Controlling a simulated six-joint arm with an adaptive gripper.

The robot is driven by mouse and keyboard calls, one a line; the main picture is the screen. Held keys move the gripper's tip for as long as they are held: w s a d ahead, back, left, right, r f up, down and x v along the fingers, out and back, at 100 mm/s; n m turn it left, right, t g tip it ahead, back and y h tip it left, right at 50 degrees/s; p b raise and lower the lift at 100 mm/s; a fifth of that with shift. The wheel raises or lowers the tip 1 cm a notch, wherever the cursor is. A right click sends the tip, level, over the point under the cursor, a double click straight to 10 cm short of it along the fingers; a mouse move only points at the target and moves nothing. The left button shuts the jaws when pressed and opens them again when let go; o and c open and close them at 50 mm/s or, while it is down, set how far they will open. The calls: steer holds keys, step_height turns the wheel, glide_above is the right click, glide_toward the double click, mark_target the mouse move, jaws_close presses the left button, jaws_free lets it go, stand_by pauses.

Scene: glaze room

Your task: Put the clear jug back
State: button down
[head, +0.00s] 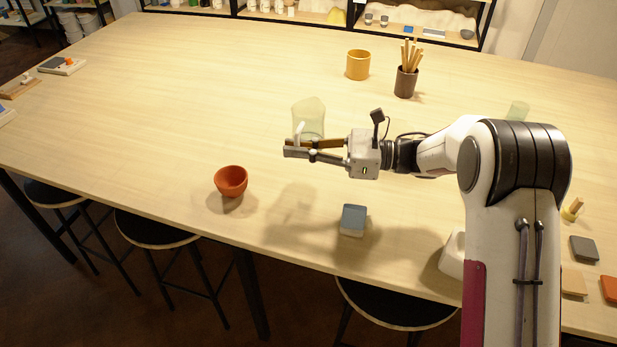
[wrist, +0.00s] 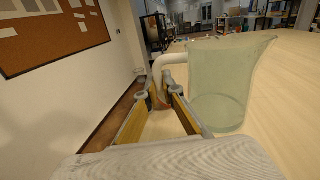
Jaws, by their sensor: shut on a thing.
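The clear jug (head: 309,116) is a pale green, see-through vessel with a pouring lip and a white handle. It is roughly upright in the middle of the table's width in the head view. In the wrist view the jug (wrist: 222,88) fills the right side, its handle turned toward my fingers. My gripper (head: 291,147) is shut on the handle; the fingers also show in the wrist view (wrist: 168,97). The jug's shadow falls apart from it on the table, so it looks held above the surface; its exact height I cannot tell.
An orange bowl (head: 231,182) and a blue-topped block (head: 353,217) stand nearer the front edge. A yellow cup (head: 358,65) and a dark pot of sticks (head: 405,84) stand behind. A greenish clear vessel (head: 517,110) is at right. The table's left half is mostly bare.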

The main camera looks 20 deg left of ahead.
steer(key=shift+f, duration=3.1)
steer(key=shift+f, duration=0.1)
steer(key=shift+f, duration=1.75)
steer(key=shift+f, duration=0.15)
steer(key=c, duration=2.2)
jaws_free()
